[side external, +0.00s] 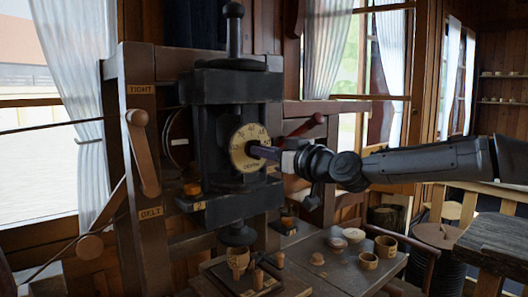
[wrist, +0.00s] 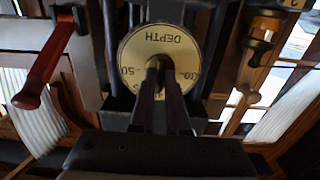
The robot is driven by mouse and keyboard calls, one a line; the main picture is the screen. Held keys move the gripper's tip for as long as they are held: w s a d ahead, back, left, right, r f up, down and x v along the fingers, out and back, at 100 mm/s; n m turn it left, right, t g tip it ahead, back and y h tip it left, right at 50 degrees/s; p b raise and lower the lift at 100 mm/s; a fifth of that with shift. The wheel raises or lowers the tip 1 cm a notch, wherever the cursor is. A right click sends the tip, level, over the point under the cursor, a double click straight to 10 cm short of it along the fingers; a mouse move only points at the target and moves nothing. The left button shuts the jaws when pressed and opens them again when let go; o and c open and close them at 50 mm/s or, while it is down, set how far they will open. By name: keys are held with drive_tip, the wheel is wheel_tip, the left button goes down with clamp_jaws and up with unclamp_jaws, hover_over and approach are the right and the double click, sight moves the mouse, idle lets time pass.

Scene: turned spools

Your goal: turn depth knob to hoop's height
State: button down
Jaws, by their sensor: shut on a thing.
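The round cream depth dial (side external: 247,135) sits on the front of the black press head. In the wrist view the dial (wrist: 135,50) shows the word DEPTH upside down, with 50 on the left and 30 on the right. The small knob (wrist: 153,62) is at its centre. My gripper (wrist: 158,72) is shut on the knob from both sides. In the side view my gripper (side external: 268,152) reaches the dial from the right. The fingers hide part of the scale, and I cannot read the setting. I cannot pick out the hoop for certain.
A dark red handle (side external: 305,126) sticks out just above my gripper. A wooden lever (side external: 142,150) is at the left, by the TIGHT and BELT labels. Small wooden cups (side external: 385,246) and turned pieces stand on the bench below.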

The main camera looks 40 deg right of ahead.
drive_tip(key=c, duration=0.9)
unclamp_jaws()
drive_tip(key=s, duration=1.4)
drive_tip(key=shift+w, duration=0.1)
drive_tip(key=s+d+r+h, duration=0.1)
drive_tip(key=s+d, duration=0.2)
drive_tip(key=d, duration=0.1)
drive_tip(key=s+d+f+g, duration=0.1)
drive_tip(key=s+f+g, duration=0.5)
drive_tip(key=s+f, duration=0.4)
drive_tip(key=s+d+f+g+y, duration=0.1)
drive_tip(key=s+f+g, duration=0.5)
drive_tip(key=s+f, duration=0.4)
wheel_tip(320, 180, down, 6)
drive_tip(key=shift+s+r, duration=0.1)
drive_tip(key=shift+s, duration=0.25)
